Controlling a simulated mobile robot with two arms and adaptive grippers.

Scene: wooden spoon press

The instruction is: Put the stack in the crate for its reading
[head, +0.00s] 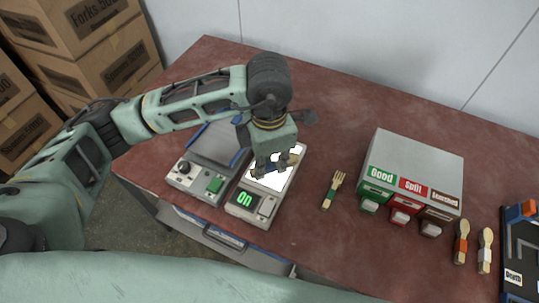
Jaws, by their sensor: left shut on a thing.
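My left gripper (268,172) points down over the bright white plate of a device (282,182) whose display reads "On". It is shut on a small tan wooden piece (295,159), mostly hidden by the fingers; I cannot tell whether it is one utensil or a stack, or whether it touches the plate. A grey cabinet (415,158) at the right has three drawers, labelled "Good" in green, "Split" in red and "Scorched" in brown. My right gripper is not in view.
A second device (207,165) with a green button stands left of the lit one. A wooden fork (333,190) with a green band lies between device and cabinet. Two banded wooden spoons (461,242) (485,250) lie by a dark tray (507,260). The back of the red table (340,100) is clear.

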